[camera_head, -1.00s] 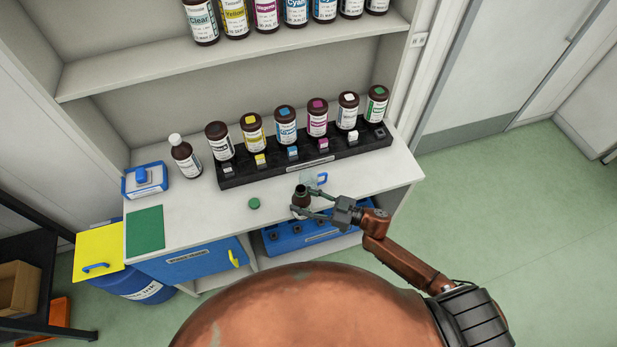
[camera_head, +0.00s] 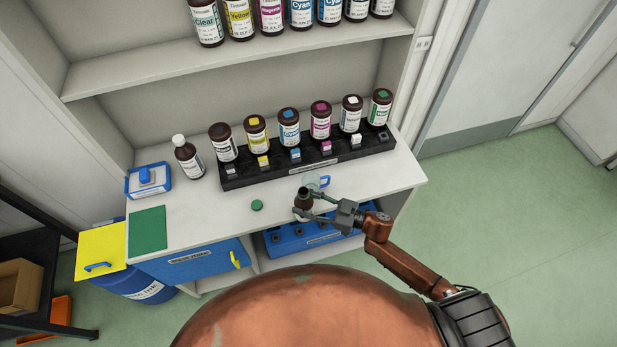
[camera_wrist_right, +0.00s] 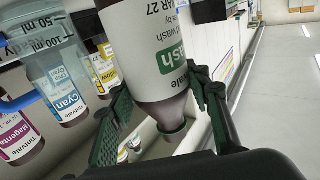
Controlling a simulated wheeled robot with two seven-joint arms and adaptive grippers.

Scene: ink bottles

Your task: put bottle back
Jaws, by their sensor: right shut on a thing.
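My right gripper (camera_head: 326,207) is shut on an uncapped brown bottle (camera_head: 303,204) at the front edge of the white counter. Its dark open neck shows in the head view; its white label with a green "wash" patch shows between the fingers in the wrist view (camera_wrist_right: 145,45). A green cap (camera_head: 257,205) lies on the counter, left of the held bottle. A black rack (camera_head: 236,181) stands behind, with a row of brown bottles in or behind it, the green-topped one (camera_head: 380,107) at the right end. I cannot tell whether the held bottle touches the counter. My left gripper is out of view.
A clear beaker with a blue handle (camera_head: 325,181) stands just behind the held bottle. A white-capped bottle (camera_head: 188,158) and a blue-and-white box (camera_head: 149,179) stand left of the rack. A green mat (camera_head: 148,229) lies at the left. A blue tray (camera_head: 285,245) sits below the counter.

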